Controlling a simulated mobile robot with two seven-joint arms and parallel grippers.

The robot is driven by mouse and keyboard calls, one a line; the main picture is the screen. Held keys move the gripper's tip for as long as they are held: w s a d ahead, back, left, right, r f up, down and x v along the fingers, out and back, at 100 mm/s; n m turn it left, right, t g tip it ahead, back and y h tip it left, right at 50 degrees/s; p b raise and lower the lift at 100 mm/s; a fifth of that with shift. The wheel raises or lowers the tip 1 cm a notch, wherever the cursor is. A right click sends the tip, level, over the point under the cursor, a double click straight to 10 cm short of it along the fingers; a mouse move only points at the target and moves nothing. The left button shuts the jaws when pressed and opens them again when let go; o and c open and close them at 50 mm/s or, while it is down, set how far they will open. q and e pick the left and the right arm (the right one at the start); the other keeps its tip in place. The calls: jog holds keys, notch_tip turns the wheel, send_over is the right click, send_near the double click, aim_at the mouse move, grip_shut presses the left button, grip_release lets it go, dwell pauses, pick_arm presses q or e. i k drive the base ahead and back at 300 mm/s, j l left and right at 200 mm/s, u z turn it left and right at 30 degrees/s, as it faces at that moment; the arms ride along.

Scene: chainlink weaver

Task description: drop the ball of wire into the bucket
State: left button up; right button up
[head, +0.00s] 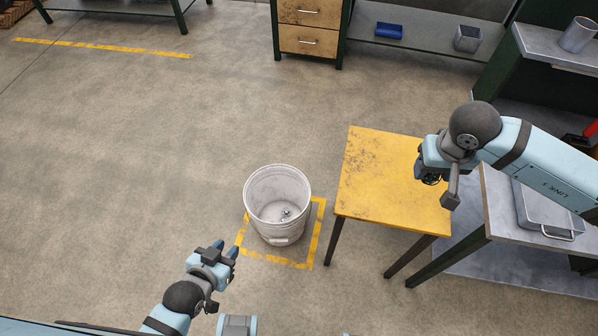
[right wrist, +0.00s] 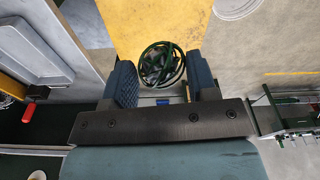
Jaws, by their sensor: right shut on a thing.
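The ball of wire (right wrist: 161,64), a tangle of dark green loops, sits between the fingers of my right gripper (right wrist: 166,82), which is shut on it. In the head view my right gripper (head: 430,176) is over the right part of the yellow table, with the dark wire mostly hidden beneath it. The white bucket (head: 262,222) stands upright on the floor left of that table, apart from the right gripper. Its rim also shows in the right wrist view (right wrist: 236,14). My left gripper (head: 226,248) is at the bucket's lower left, its fingers apart and empty.
The yellow-topped table (head: 375,165) stands between the bucket and my right gripper. Yellow floor tape (head: 316,232) frames the bucket, and a small metallic bit (head: 286,213) lies inside it. A grey bench with a metal case (head: 545,205) is at right. The floor at left is clear.

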aim_at(284, 219)
jog(key=i+j+z, duration=0.1)
jog(key=j, duration=0.85)
jog(key=i+j+z, duration=0.15)
jog(key=j, duration=0.8)
jog(key=i+j, duration=0.15)
jog(key=j, duration=0.15)
jog(key=i+j+z, duration=0.1)
jog(key=i+j, duration=0.2)
jog(key=j, duration=0.25)
jog(key=i+j+z, duration=0.1)
jog(key=i+j, duration=0.3)
jog(key=i, duration=0.15)
